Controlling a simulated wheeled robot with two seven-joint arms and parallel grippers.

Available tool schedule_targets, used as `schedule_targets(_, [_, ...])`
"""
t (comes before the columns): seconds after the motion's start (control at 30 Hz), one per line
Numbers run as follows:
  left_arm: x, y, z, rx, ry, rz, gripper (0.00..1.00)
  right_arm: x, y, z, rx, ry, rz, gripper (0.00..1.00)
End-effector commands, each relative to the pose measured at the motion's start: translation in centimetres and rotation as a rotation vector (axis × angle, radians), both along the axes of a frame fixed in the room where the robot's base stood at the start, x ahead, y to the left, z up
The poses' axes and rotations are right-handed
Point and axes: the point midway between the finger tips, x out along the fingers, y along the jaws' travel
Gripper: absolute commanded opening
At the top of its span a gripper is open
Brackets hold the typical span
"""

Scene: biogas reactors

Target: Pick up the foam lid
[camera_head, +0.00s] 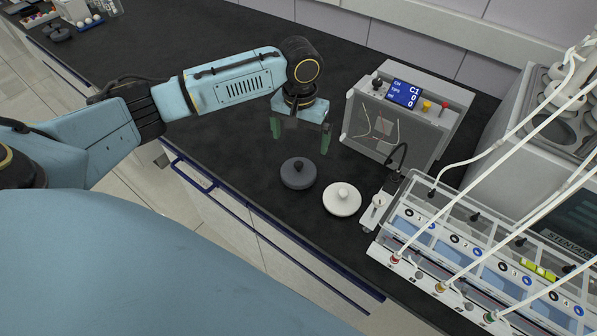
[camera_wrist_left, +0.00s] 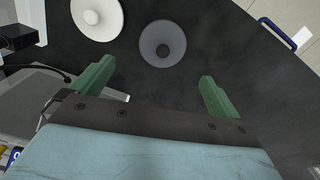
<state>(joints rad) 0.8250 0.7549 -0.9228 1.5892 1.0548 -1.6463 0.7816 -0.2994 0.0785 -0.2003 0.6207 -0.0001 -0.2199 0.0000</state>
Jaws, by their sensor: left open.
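Two round lids with centre knobs lie on the black bench: a dark grey lid (camera_head: 298,174) and a white lid (camera_head: 342,200) to its right. I cannot tell from their look which is the foam lid. My left gripper (camera_head: 300,142) points down above the bench, behind the grey lid, with its green fingers apart and nothing between them. In the left wrist view the grey lid (camera_wrist_left: 162,44) lies ahead of the open fingers (camera_wrist_left: 156,78), roughly centred between them. The white lid (camera_wrist_left: 97,16) is to its left, partly cut off by the frame's top. My right gripper is not in view.
A grey device with a blue display (camera_head: 403,95) stands close to the right of my left gripper. A rack with numbered slots (camera_head: 470,262) and white tubes fills the right side. A blue rail (camera_head: 270,218) runs along the bench's front edge.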

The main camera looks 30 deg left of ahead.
Motion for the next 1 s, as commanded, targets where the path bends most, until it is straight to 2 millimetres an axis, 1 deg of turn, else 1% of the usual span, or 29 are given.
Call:
schedule_targets(0.07, [0.2,0.6,0.2,0.006,0.006,0.022,1.00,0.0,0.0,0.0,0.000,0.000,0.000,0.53])
schedule_targets(0.13, [0.3,0.7,-0.5,0.007,0.009,0.028,1.00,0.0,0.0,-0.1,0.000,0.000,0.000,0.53])
schedule_targets(0.4, [0.3,0.6,-5.6,0.006,0.008,0.026,1.00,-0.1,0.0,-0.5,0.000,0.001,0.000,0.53])
schedule_targets(0.5, [0.3,0.6,-6.9,0.005,0.007,0.026,1.00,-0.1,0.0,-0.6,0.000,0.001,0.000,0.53])
schedule_targets(0.67, [0.3,0.6,-7.8,0.004,0.005,0.024,1.00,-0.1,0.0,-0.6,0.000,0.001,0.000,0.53])
schedule_targets(0.73, [0.3,0.6,-8.6,0.006,0.007,0.024,1.00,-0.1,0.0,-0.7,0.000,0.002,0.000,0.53])
schedule_targets(0.9, [0.5,0.7,-11.2,0.006,0.007,0.025,1.00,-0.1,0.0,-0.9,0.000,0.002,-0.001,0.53])
schedule_targets(1.0, [0.4,0.7,-12.4,0.005,0.007,0.023,1.00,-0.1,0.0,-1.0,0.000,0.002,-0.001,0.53])
